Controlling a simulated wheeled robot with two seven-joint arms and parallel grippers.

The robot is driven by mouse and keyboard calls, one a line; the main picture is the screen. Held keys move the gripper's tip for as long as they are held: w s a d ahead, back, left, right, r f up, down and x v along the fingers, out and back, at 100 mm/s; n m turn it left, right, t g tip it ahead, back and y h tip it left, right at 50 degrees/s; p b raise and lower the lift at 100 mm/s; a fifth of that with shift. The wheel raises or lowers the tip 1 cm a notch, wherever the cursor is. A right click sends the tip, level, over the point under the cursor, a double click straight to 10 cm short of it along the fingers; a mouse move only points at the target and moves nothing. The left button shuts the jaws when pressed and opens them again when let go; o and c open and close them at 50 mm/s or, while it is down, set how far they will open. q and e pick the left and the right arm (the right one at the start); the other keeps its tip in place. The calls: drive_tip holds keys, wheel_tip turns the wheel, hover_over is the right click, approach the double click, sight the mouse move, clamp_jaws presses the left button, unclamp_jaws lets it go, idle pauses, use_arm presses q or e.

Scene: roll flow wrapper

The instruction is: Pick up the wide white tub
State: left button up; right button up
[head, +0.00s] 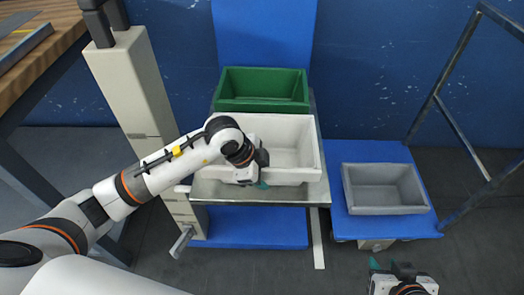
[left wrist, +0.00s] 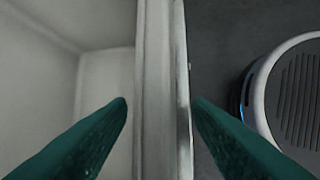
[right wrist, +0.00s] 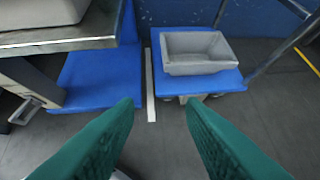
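The wide white tub (head: 295,176) stands on a metal-topped stand in the middle of the head view, in front of a green tub. My left gripper (head: 262,182) is at the tub's near wall. In the left wrist view the tub's rim (left wrist: 158,80) runs between the two teal fingers of this gripper (left wrist: 160,102). One finger is over the inside of the tub and one outside, with small gaps to the rim visible, so it is open. My right gripper (right wrist: 161,102) is open and empty, low at the right in the head view, away from the tub.
The green tub (head: 262,105) stands directly behind the white one. A grey tub (head: 385,208) sits on a blue platform (head: 350,228) to the right. A beige column (head: 130,80) stands left of the stand. A metal frame (head: 440,80) is at the far right.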

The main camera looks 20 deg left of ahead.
use_arm(q)
clamp_jaws()
drive_tip(key=shift+r, duration=0.1)
